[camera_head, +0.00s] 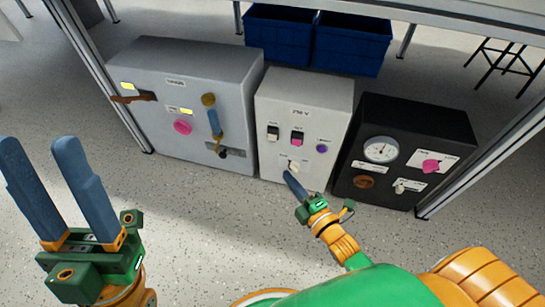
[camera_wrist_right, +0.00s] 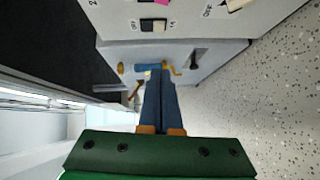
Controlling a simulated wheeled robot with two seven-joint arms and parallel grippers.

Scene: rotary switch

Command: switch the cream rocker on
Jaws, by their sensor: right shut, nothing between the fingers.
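The cream rocker (camera_head: 273,134) sits in a dark frame at the upper left of the front of the middle pale box (camera_head: 265,100). In the right wrist view it shows at the top (camera_wrist_right: 154,25), beyond the fingertips. My right gripper (camera_head: 289,178) is shut and empty, low in front of that box, below the rocker and apart from it. Its closed blue fingers also show in the right wrist view (camera_wrist_right: 160,75). I cannot tell whether it touches the panel. My left gripper (camera_head: 40,165) is open and empty at the left, far from the boxes.
The pale box also has a pink rocker (camera_head: 297,138), a purple button (camera_head: 321,149) and a small pale switch (camera_head: 293,166) near the right fingertips. A grey cabinet (camera_head: 165,65) and a black gauge box (camera_head: 430,115) flank it. Blue bins (camera_head: 350,45) stand behind.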

